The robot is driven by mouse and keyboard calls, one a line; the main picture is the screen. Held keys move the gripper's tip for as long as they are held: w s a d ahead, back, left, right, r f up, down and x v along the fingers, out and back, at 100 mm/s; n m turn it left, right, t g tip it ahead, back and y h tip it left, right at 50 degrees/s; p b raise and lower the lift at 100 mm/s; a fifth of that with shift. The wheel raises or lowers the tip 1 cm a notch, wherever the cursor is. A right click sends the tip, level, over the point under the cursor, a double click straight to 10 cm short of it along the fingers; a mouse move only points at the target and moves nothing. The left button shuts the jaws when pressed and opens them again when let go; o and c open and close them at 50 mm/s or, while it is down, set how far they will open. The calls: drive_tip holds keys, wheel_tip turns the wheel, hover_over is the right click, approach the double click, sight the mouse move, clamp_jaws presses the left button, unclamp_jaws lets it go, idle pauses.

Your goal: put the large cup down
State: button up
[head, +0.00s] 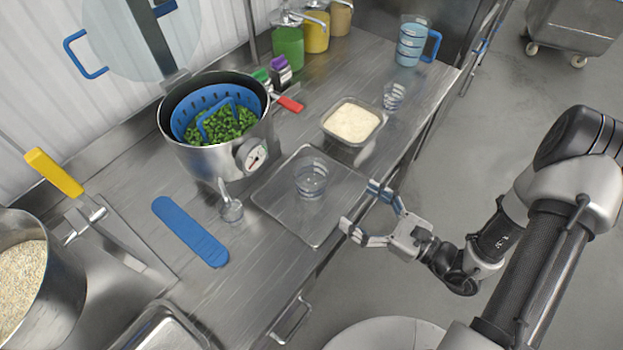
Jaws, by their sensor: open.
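A clear, see-through cup (311,178) stands upright on a flat metal tray (287,222) on the steel counter. A second clear cup (393,97), which looks smaller, stands further back on the counter, right of a pan of pale food. I take the cup on the tray to be the large one. My gripper (364,212) is open and empty at the front edge of the tray, to the lower right of the cup. Its fingers point toward the cup and are apart from it.
A pot with a blue basket of green vegetables (222,125) stands behind the tray. A pan of pale food (351,123), a blue-handled jug (411,42) and pump bottles (287,48) stand further back. A blue paddle (190,232) lies left.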

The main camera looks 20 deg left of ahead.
sight(323, 183)
drive_tip(key=b+x, duration=0.2)
drive_tip(key=x, duration=0.9)
drive_tip(key=shift+w+a, duration=0.1)
drive_tip(key=shift+a, duration=0.1)
drive_tip(key=shift+w+r+b+x, duration=0.15)
drive_tip(key=shift+b+x, duration=0.2)
drive_tip(key=shift+x, duration=1.1)
drive_tip(key=shift+w+r+b+x, duration=0.1)
drive_tip(key=shift+b+x, duration=0.25)
drive_tip(key=shift+x, duration=1.15)
drive_tip(key=shift+d, duration=0.15)
drive_tip(key=shift+c, duration=0.4)
drive_tip(key=c, duration=1.1)
